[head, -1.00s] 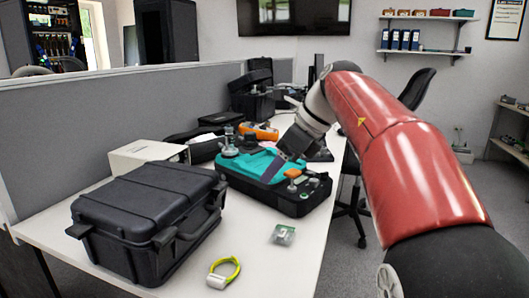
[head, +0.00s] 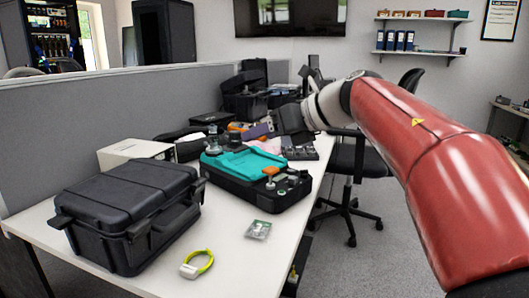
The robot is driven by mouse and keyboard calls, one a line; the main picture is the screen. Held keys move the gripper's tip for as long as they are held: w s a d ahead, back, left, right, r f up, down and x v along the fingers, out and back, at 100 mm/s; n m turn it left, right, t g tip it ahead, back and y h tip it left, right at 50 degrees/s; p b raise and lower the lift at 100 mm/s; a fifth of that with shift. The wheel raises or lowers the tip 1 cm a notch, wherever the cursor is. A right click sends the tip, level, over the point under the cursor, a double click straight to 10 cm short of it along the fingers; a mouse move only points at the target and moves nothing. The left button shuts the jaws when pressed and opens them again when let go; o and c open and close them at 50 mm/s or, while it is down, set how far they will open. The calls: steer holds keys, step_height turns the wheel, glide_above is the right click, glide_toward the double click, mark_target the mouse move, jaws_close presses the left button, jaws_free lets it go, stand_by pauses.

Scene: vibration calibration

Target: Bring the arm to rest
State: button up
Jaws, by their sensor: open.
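My red and white arm reaches in from the right edge over the right side of the desk. My gripper (head: 283,122), dark grey, is at its end, raised above the far right part of the desk and pointing left. It is open, and I see nothing held in it. It is behind and above the teal-topped black calibration unit (head: 243,162), apart from it as far as I can tell. The unit has metal and orange-topped knobs on its right end.
A closed black case (head: 130,208) stands at the desk's front left. A yellow-green strap (head: 197,264) and a small clear bag (head: 258,229) lie on the desk (head: 225,245). A grey partition (head: 90,120) runs along the left. A black chair (head: 358,160) stands right of the desk.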

steer(key=d+r+m+t, duration=0.75)
steer(key=m+t, duration=0.25)
steer(key=m, duration=0.4)
steer(key=s+d+f+m+t+h, duration=0.2)
steer(key=s+d+f+m+h, duration=0.15)
steer(key=d+m+h, duration=0.65)
steer(key=s+d+f+m+g+h, duration=0.1)
steer(key=s+f+m+g, duration=0.4)
steer(key=f+m, duration=0.4)
steer(key=s+d+f+m+g+h, duration=0.1)
steer(key=s+f+m+g+h, duration=0.15)
steer(key=s+f+m, duration=0.7)
steer(key=s+a+f+m+g+y, duration=0.2)
steer(key=s+f, duration=0.6)
steer(key=f, duration=0.4)
steer(key=a+g+y, duration=0.1)
steer(key=a+g, duration=0.1)
steer(key=g, duration=0.1)
steer(key=shift+s+a+f+m, duration=0.2)
steer(key=shift+s+m, duration=0.1)
steer(key=shift+m, duration=0.05)
steer(key=shift+g, duration=0.25)
